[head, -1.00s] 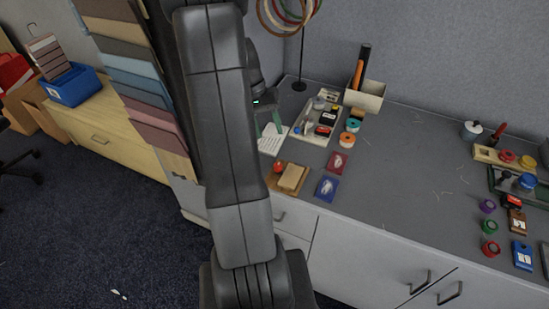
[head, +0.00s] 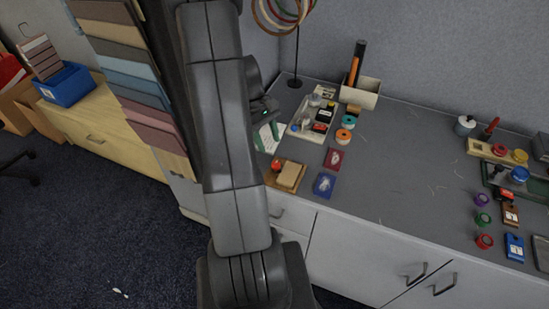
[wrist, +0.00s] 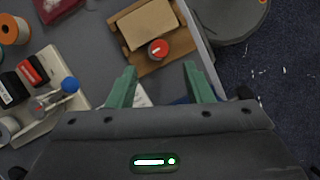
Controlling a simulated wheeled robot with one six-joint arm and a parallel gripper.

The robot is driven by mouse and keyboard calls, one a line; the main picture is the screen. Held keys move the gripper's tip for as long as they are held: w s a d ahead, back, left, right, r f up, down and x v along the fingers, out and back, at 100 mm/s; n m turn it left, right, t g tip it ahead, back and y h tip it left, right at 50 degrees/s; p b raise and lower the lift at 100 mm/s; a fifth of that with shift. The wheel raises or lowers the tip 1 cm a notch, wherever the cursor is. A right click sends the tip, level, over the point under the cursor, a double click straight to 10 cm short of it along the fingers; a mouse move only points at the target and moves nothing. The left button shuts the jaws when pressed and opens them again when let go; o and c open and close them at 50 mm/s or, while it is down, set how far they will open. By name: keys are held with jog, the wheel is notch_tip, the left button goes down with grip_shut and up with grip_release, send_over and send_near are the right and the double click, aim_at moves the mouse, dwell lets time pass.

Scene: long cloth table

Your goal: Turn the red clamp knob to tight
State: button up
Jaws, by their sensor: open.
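The red clamp knob (wrist: 158,49) is round, with a pale pointer line across its top. It sits on a wooden base beside a tan block (wrist: 148,22). In the head view the knob (head: 277,165) is at the table's front edge, just right of my arm. My gripper (wrist: 160,70) has two green fingers, spread open and empty. In the wrist view the knob lies just beyond the fingertips, between their lines and apart from them. In the head view my arm and wrist partly hide the gripper.
A tray of small parts (head: 294,130) stands behind the knob, with spools (head: 348,122) to its right. Red and blue packets (head: 324,184) lie to the right of the base. A white sheet (head: 270,135) lies under the gripper. The table's middle is mostly clear.

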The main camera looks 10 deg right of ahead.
aim_at(276, 163)
jog(key=x, duration=0.7)
jog(key=shift+s+d+f+p, duration=0.15)
jog(key=shift+s+f+p, duration=0.05)
jog(key=shift+f+p, duration=0.15)
jog(key=shift+c, duration=0.3)
jog(key=c, duration=0.9)
